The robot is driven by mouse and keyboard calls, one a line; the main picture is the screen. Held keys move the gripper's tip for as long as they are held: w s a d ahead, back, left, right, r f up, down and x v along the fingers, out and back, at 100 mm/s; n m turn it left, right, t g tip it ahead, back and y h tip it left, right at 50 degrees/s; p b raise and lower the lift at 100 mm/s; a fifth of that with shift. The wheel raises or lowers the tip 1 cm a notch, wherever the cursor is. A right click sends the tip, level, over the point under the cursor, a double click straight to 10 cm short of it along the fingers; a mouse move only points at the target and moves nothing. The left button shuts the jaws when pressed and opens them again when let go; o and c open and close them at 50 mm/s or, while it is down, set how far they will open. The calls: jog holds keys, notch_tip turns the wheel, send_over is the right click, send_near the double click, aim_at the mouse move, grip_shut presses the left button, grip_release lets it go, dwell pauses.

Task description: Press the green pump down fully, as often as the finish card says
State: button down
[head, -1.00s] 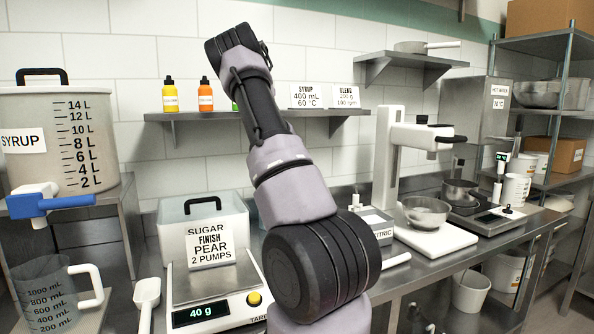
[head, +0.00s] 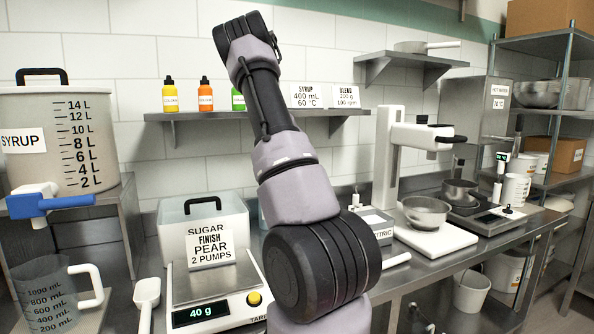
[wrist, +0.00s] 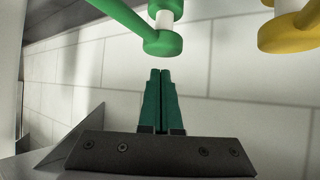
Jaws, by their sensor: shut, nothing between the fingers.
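The finish card (head: 211,247) in front of the sugar bin reads "FINISH PEAR 2 PUMPS". The green pump (wrist: 162,40) shows at the top of the wrist view, with a long green spout and a white stem. A yellow pump (wrist: 290,32) is to its right. My gripper (wrist: 160,72) is shut and empty, its fingertips just below the green pump's head in the picture, with a visible gap between. Whether the green pump is pressed cannot be told. In the head view my arm hides my gripper, and I cannot make out the pumps there.
A shelf (head: 190,116) on the wall holds yellow (head: 169,97), orange (head: 205,97) and green (head: 238,99) bottles and two cards. A scale (head: 215,295) reading 40 g stands on the counter. A white stand machine (head: 388,160) and bowl (head: 426,212) are right of my arm.

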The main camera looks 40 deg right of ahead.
jog(key=shift+f, duration=0.3)
jog(key=shift+f, duration=1.75)
jog(key=shift+s, duration=0.1)
jog(key=shift+r, duration=2)
jog(key=shift+r, duration=0.1)
jog(key=v, duration=1)
jog(key=shift+s+a, duration=0.15)
jog(key=shift+s, duration=0.05)
